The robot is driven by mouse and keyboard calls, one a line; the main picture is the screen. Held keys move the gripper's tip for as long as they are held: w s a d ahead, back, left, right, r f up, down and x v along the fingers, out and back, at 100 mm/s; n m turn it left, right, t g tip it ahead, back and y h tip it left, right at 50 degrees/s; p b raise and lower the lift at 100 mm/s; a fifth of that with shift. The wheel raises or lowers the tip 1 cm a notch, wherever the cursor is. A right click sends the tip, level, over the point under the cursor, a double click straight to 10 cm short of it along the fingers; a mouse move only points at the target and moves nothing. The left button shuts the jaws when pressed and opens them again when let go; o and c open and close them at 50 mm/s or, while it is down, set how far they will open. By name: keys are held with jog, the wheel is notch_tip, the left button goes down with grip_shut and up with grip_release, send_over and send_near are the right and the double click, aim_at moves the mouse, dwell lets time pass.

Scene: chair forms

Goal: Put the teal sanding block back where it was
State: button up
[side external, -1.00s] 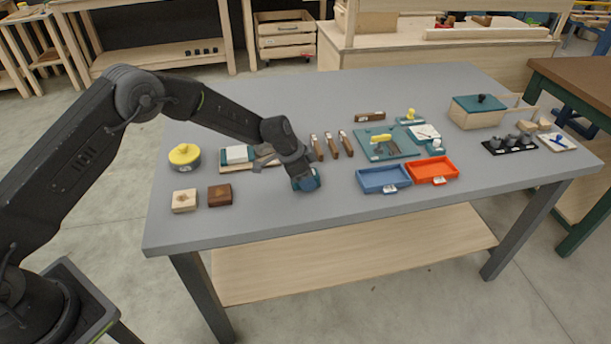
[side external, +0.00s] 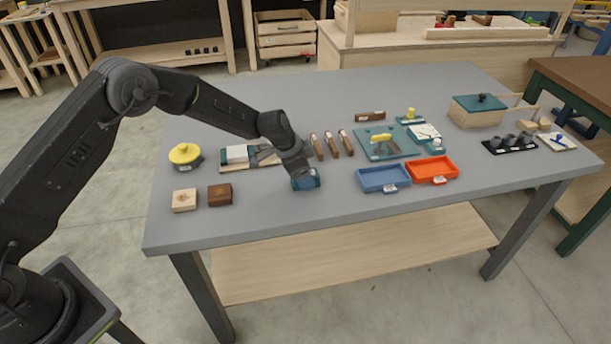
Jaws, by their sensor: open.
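The teal sanding block (side external: 310,181) sits on the grey table, left of the blue tray. Its upper part is partly hidden by my gripper. My gripper (side external: 299,174) points down right at the block, with its jaws open. The fingertips are small and dark here, and I cannot tell whether they touch the block.
A board with a white block (side external: 237,154) lies left of my gripper, and wooden-handled tools (side external: 331,145) lie behind it. Blue (side external: 384,179) and orange (side external: 432,170) trays are to the right. Wooden (side external: 184,200) and brown (side external: 220,195) blocks stand front left. The front table strip is clear.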

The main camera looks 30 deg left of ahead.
jog(key=v, duration=1)
jog(key=shift+r, duration=0.4)
jog(key=s+a+r+n+t+y, duration=0.15)
jog(key=s+r+n, duration=0.25)
jog(key=s+r, duration=1.3)
jog(key=s+a+n+y, duration=0.1)
jog(key=s+a+n, duration=0.1)
jog(key=s, duration=0.7)
jog(key=s+a+n, duration=0.2)
jog(key=s+n, duration=0.1)
jog(key=s, duration=0.7)
jog(key=shift+r+t+y, duration=0.35)
jog(key=shift+t, duration=0.1)
